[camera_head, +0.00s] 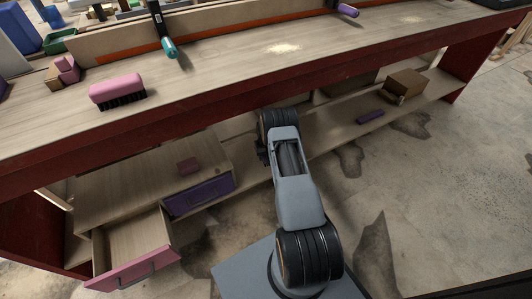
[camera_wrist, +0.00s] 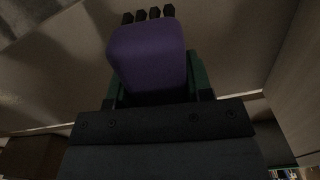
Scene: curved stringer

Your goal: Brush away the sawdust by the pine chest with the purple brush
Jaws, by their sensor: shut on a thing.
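The purple brush (camera_wrist: 148,55) fills the upper middle of the wrist view, with black bristle tufts at its far end. My gripper (camera_wrist: 157,82) is shut on it, a green finger on each side. In the head view my arm reaches under the workbench, and the gripper and brush are hidden there. A pale wooden drawer chest (camera_head: 125,185) stands under the bench at left; its pink drawer is open and its purple drawer is shut. I cannot tell whether it is the pine chest. Pale sawdust (camera_head: 283,48) lies on the benchtop, with another patch (camera_head: 410,20) farther right; none shows clearly by the chest.
A pink brush (camera_head: 117,91) lies on the benchtop (camera_head: 215,75). A purple block (camera_head: 370,117) and a brown box (camera_head: 405,84) sit on the lower shelf at right. The bench's red front edge overhangs my arm.

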